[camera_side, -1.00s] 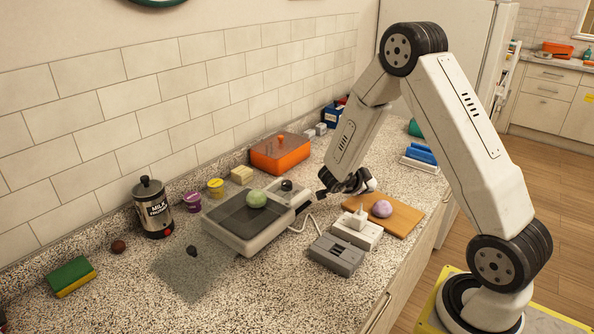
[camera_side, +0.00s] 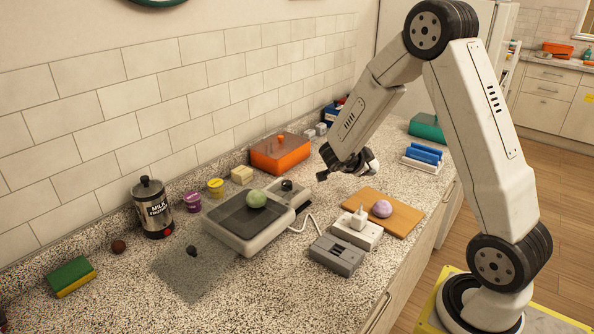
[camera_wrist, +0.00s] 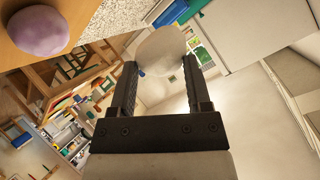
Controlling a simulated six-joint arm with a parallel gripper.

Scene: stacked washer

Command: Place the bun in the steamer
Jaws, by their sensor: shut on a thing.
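My gripper (camera_side: 360,163) is shut on a white round bun (camera_wrist: 162,48), held between its two fingers in the wrist view. In the side view the bun (camera_side: 374,167) shows as a small white shape, in the air above the counter behind the wooden board. A purple bun-like ball (camera_side: 382,208) lies on the board; it also shows at the upper left of the wrist view (camera_wrist: 38,30). A green ball (camera_side: 257,198) sits on a flat grey appliance (camera_side: 250,238). An orange box (camera_side: 265,158) with a knobbed lid stands behind. I cannot tell which thing is the steamer.
The wooden board (camera_side: 405,222), a white socket block (camera_side: 350,234) and a grey block (camera_side: 335,257) lie near the front edge. A milk canister (camera_side: 153,212) and a sponge (camera_side: 70,277) are at left. A blue-and-white item (camera_side: 423,158) and a teal box (camera_side: 425,127) stand at right.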

